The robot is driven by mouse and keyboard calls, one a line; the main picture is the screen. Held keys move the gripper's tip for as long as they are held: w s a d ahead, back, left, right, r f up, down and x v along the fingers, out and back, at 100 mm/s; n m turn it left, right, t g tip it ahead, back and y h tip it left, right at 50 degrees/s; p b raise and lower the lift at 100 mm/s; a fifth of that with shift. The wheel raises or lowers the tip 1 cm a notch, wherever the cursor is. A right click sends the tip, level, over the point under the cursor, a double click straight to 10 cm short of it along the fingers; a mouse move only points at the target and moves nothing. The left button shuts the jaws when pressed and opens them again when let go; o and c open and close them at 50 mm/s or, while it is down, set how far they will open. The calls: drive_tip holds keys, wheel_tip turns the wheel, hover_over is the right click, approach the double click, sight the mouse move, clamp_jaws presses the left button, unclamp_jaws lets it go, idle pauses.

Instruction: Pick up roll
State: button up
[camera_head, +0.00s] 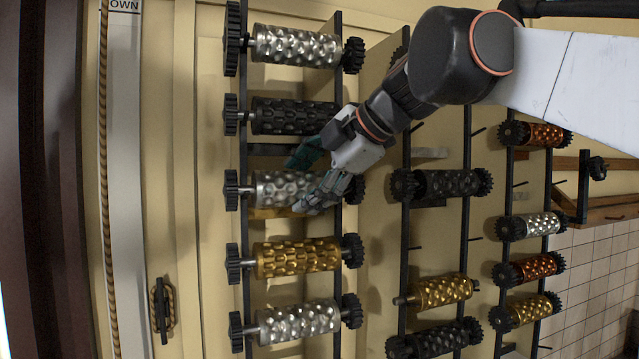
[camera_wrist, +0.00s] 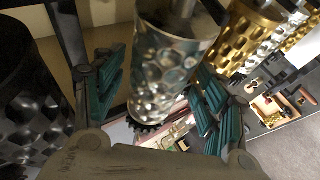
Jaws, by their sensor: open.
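A silver dimpled roll (camera_head: 277,188) with black gear ends sits on the left rack, third from the top in the head view. My gripper (camera_head: 303,182) is at its right part and hides some of it. In the wrist view the silver roll (camera_wrist: 170,75) stands between the two teal-padded fingers of my gripper (camera_wrist: 158,100). The fingers are open, one on each side of it. I cannot tell whether either finger touches the roll.
A dark roll (camera_head: 293,116) is just above and a gold roll (camera_head: 298,257) just below on the same rack. Silver rolls are at the rack's top (camera_head: 297,46) and bottom (camera_head: 299,321). More rolls hang on racks to the right, including a dark one (camera_head: 441,184).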

drive_tip(key=shift+x, duration=1.15)
drive_tip(key=shift+s, duration=0.1)
clamp_jaws()
drive_tip(key=shift+r, duration=0.15)
drive_tip(key=shift+s+d+r, duration=0.15)
drive_tip(key=shift+s+r, duration=0.1)
drive_tip(key=s+d+r+b, duration=0.1)
drive_tip(key=s+d+r, duration=0.2)
drive_tip(key=s, duration=0.3)
drive_tip(key=s+d+r+b, duration=0.2)
drive_tip(key=s+r, duration=0.2)
drive_tip(key=s, duration=0.2)
drive_tip(key=shift+d+r, duration=0.2)
drive_tip(key=shift+d, duration=0.2)
